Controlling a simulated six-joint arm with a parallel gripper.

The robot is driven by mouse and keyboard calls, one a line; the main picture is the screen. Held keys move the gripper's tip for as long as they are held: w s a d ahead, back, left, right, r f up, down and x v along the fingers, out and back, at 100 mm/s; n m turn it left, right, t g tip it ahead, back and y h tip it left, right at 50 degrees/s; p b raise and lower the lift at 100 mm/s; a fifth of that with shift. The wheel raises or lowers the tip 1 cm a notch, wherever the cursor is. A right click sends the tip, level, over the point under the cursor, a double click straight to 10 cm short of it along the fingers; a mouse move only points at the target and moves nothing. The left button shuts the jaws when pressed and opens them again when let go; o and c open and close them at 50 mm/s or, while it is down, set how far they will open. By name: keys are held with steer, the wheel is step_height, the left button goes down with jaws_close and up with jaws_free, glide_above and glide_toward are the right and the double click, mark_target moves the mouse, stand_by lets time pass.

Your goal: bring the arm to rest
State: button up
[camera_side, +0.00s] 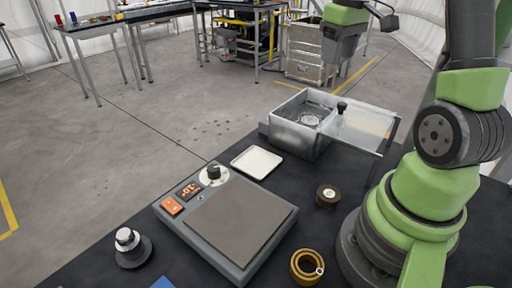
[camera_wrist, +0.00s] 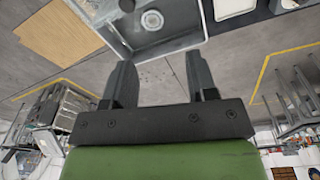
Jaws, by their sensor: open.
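My gripper (camera_side: 340,52) hangs raised at the top of the side view, beyond the black work table (camera_side: 190,160), and touches nothing there. In the wrist view my gripper (camera_wrist: 160,65) has its two dark fingers well apart, with nothing between them. Beyond the fingers, the metal box (camera_wrist: 140,38) shows at the top, with a round pale thing (camera_wrist: 152,20) inside. In the side view the metal box (camera_side: 292,137) stands open at the table's far edge, its lid panel (camera_side: 362,122) out to the right with a black knob.
A grey plate device (camera_side: 240,225) with a dial and orange switch fills the table's middle. Around it are a white tray (camera_side: 257,162), a dark round piece (camera_side: 328,195), a brass ring (camera_side: 297,272) and a silver-topped piece (camera_side: 128,240). Benches stand behind on open floor.

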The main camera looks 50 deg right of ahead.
steer(key=s+a+r+t, duration=0.1)
steer(key=a+r+t, duration=0.35)
steer(key=a, duration=0.85)
steer(key=s+a+r+m+t+y, duration=0.1)
steer(key=s+a+y, duration=0.1)
steer(key=s+a, duration=0.6)
steer(key=a, duration=0.3)
steer(key=shift+s+r+t, duration=0.2)
steer(key=shift+t, duration=0.15)
